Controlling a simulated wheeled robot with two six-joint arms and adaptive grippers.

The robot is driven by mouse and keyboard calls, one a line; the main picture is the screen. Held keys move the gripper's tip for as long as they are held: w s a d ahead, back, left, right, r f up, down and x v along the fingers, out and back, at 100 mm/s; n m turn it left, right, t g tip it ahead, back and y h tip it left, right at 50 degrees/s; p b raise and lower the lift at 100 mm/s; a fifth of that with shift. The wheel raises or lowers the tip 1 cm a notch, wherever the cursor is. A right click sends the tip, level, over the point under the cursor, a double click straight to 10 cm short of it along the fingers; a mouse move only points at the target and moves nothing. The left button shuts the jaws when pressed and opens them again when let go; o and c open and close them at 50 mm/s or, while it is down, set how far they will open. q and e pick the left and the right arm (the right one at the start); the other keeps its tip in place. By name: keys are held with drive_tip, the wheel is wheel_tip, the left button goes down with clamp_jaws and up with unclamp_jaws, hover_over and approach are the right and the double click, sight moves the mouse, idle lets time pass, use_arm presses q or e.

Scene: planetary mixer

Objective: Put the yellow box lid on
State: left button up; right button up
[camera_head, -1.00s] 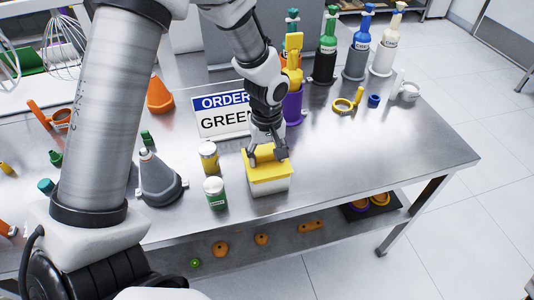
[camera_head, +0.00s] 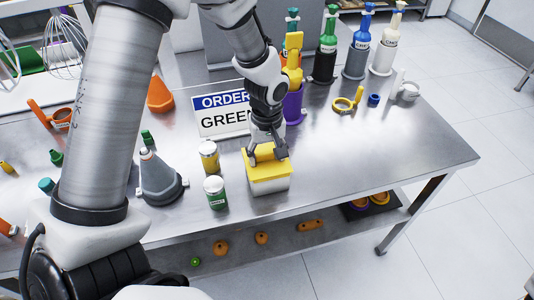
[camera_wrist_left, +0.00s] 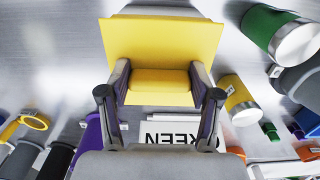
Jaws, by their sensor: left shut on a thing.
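The yellow box lid (camera_head: 270,173) sits over the top of a whitish box (camera_head: 270,187) near the front edge of the metal table. My left gripper (camera_head: 266,157) is shut on the lid's raised yellow handle, from above. In the left wrist view the lid (camera_wrist_left: 163,38) spreads out flat beyond the fingers, with its handle (camera_wrist_left: 160,86) between the left gripper's fingertips (camera_wrist_left: 160,80). The lid hides the box there, so I cannot tell whether it is fully seated. My right gripper does not show.
A grey cone-shaped vessel (camera_head: 160,182) is further left. An order sign (camera_head: 221,115) stands behind. The table right of the box is clear.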

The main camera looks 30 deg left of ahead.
use_arm(q)
drive_tip(key=o, duration=1.2)
drive_tip(key=shift+c, duration=0.2)
drive_tip(key=shift+r, duration=0.1)
wheel_tip(320, 180, up, 12)
